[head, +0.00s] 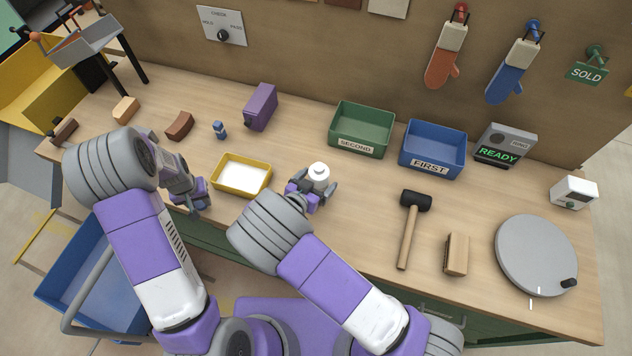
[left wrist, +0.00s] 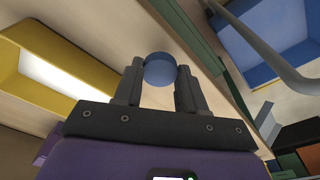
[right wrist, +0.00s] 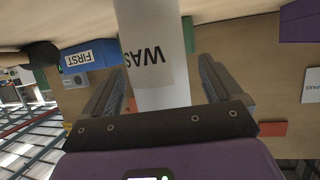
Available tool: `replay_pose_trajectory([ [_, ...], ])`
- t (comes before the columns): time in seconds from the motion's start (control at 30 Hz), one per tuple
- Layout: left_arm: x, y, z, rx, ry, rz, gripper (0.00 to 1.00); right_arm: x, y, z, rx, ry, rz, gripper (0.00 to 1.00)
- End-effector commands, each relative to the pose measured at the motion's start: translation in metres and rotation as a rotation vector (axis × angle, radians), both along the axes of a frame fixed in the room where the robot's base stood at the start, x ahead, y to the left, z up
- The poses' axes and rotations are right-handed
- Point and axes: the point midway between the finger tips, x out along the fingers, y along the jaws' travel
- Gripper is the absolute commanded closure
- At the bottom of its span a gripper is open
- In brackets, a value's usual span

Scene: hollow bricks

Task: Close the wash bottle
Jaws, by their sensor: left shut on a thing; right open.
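The white wash bottle (head: 319,174) stands upright on the workbench, with a white top and no blue cap on it. In the right wrist view its white body (right wrist: 158,60) carries a label of which "WAS" shows. My right gripper (head: 313,190) is open, with one finger on each side of the bottle and visible gaps beside it. My left gripper (head: 198,205) is near the bench's front edge, left of the bottle. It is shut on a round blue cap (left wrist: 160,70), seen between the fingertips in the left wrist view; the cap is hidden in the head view.
A yellow tray (head: 217,176) with a white inside lies between the grippers. Green (head: 361,147) and blue (head: 431,166) bins stand behind, right of the bottle. A mallet (head: 408,235), a wooden block (head: 456,254) and a grey turntable (head: 536,252) are further right.

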Motion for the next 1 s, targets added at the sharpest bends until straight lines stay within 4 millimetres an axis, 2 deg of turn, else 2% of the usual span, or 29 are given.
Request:
replay_pose_trajectory([
  [0.1,0.0,0.0,-0.0008,0.0,0.0,0.0,0.92,0.0096,-0.0062,-0.0058,-0.002,0.001,0.0,0.08],
  [0.43,0.0,0.0,-0.0006,0.0,0.0,0.0,0.92,0.0101,-0.0063,-0.0056,-0.001,0.0,0.0,0.09],
  [0.9,0.0,0.0,-0.0006,0.0,0.0,0.0,0.92,0.0104,-0.0062,-0.0047,-0.001,-0.002,0.0,0.81],
  [1.0,0.0,0.0,-0.0006,0.0,0.0,0.0,0.92,0.0103,-0.0062,-0.0047,-0.001,-0.002,0.0,0.83],
])
